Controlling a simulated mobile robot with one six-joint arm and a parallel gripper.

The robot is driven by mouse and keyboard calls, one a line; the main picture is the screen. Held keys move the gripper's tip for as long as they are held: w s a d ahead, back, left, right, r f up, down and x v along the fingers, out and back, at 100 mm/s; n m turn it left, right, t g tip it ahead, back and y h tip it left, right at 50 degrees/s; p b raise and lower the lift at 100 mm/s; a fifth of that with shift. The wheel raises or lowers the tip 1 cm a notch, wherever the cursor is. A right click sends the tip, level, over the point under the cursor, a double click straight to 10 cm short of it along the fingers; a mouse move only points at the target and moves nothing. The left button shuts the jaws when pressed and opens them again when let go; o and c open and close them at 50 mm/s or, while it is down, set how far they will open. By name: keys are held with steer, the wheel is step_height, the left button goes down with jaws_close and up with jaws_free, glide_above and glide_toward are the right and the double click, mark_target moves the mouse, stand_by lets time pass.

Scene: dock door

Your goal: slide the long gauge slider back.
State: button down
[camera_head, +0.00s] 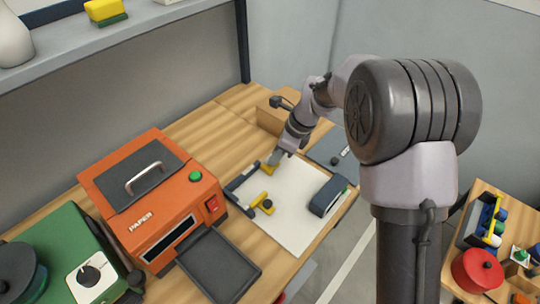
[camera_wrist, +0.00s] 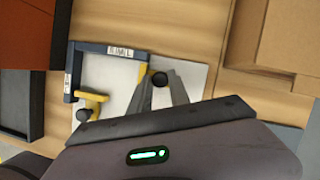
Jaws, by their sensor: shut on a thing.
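A white board (camera_head: 299,212) lies on the wooden table with a dark blue angled frame (camera_wrist: 98,48) along its edges. My gripper (camera_head: 274,161) is low over the board's far left corner, at a yellow slider (camera_head: 267,169) by the frame. In the wrist view the fingers of my gripper (camera_wrist: 159,82) are shut on the round black knob (camera_wrist: 160,77) of this slider. The fingers hide most of its yellow body. A second yellow slider (camera_wrist: 91,105) with a dark knob sits nearer the left side, apart from my gripper. I cannot tell which slider is longer.
An orange machine (camera_head: 160,200) and a dark tray (camera_head: 218,264) stand left of the board. A dark blue device (camera_head: 328,196) sits on its right part. A cardboard box (camera_wrist: 275,45) stands close by to the right in the wrist view.

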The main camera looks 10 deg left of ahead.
mark_target(284, 160)
steer(key=w+d, duration=0.1)
steer(key=w+p, duration=0.1)
steer(key=w, duration=0.1)
steer(key=shift+d+r, duration=0.1)
steer(key=shift+d, duration=0.25)
steer(key=c, duration=1.2)
jaws_free()
steer(key=shift+w+d, duration=0.1)
steer(key=shift+c, duration=0.2)
steer(key=p+v, duration=0.5)
steer(key=v, duration=1.2)
steer(key=shift+p, duration=0.4)
steer(key=shift+r, duration=0.1)
